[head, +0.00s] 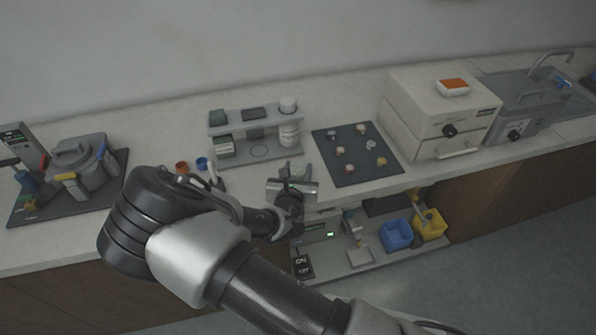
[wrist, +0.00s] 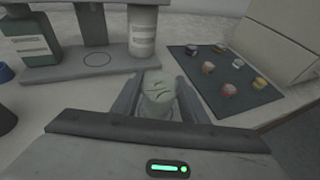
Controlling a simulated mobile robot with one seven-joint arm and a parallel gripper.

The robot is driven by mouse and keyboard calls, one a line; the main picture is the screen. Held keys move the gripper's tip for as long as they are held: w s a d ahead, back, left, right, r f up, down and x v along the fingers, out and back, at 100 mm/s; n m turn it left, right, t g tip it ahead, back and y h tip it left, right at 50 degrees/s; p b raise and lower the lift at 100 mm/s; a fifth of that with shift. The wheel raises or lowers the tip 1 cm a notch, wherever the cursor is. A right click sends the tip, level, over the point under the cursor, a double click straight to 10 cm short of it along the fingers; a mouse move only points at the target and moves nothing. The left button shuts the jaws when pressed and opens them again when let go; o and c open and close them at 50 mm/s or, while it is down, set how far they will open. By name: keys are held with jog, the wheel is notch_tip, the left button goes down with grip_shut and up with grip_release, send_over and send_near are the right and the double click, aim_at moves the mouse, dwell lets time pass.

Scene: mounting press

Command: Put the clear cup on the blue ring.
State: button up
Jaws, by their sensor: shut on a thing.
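A pale, see-through cup (wrist: 158,88) is between the fingers of my gripper (wrist: 157,103) in the wrist view, and the fingers are shut on it. In the head view my gripper (head: 293,185) is at the counter's front edge, in front of the grey rack. The cup top (head: 297,171) shows small there. A thin ring outline (head: 259,151) lies flat on the rack's base between the bottles. It also shows in the wrist view (wrist: 97,59), ahead and left of the cup, with nothing on it. It looks dark, and I cannot tell whether it is blue.
The grey rack (head: 231,160) holds a dark green bottle (head: 222,143) and a white bottle (head: 289,133), either side of the ring, under an upper shelf. A dark mat (head: 384,174) with several small pieces lies right. Small red (head: 182,168) and blue (head: 202,163) cups stand left.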

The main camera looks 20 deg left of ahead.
jog(key=shift+f, duration=0.35)
jog(key=shift+f, duration=0.1)
jog(key=shift+f, duration=0.2)
jog(key=o, duration=1.1)
jog(key=shift+r, duration=0.1)
jog(key=shift+c, duration=0.2)
jog(key=shift+r, duration=0.1)
jog(key=shift+r, duration=0.25)
jog(key=v, duration=1.2)
jog(key=shift+f, duration=0.15)
